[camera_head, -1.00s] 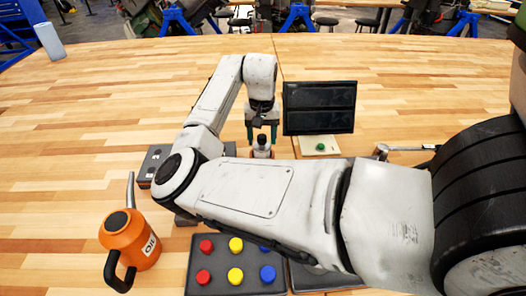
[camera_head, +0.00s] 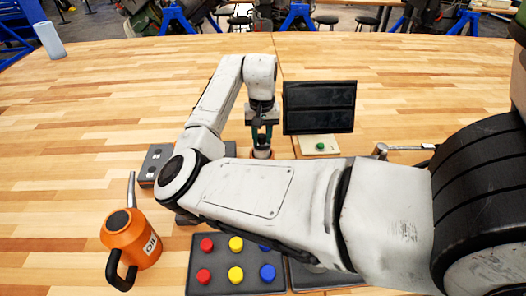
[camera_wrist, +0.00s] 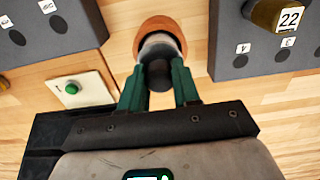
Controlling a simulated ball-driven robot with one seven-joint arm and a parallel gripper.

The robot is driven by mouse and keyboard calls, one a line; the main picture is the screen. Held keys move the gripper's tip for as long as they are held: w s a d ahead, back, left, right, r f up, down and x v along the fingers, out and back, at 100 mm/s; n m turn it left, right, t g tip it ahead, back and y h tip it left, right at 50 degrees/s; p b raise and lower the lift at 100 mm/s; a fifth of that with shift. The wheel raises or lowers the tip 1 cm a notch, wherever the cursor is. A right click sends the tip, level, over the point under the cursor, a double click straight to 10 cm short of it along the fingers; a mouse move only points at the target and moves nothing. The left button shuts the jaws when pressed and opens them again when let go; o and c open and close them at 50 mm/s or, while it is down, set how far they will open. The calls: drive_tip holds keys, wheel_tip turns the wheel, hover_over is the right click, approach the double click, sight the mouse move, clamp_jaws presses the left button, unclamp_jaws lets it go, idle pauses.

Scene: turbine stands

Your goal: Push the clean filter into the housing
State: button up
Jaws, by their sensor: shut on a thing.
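The filter (camera_wrist: 158,48) shows in the wrist view as a pale grey cylinder with a dark knob on top. It stands within the orange rim of the housing (camera_wrist: 164,24). I cannot tell how deep it sits. My gripper (camera_wrist: 159,88) has its green fingers on both sides of the dark knob, shut on it. In the head view my gripper (camera_head: 262,138) points down over the housing (camera_head: 262,154), behind my forearm. The fingers hide most of the filter there.
A black panel (camera_head: 319,107) stands just right of my gripper, with a green button (camera_head: 320,146) before it. A grey block (camera_head: 156,163) is left. An orange oil can (camera_head: 130,239) and a tray of coloured pegs (camera_head: 214,262) are in front.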

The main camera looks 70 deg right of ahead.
drive_tip(key=shift+r+p, duration=0.65)
drive_tip(key=shift+p, duration=0.05)
clamp_jaws()
drive_tip(key=shift+r+p, duration=1.5)
wheel_tip(320, 180, up, 8)
drive_tip(key=shift+f, duration=0.15)
idle(0.4)
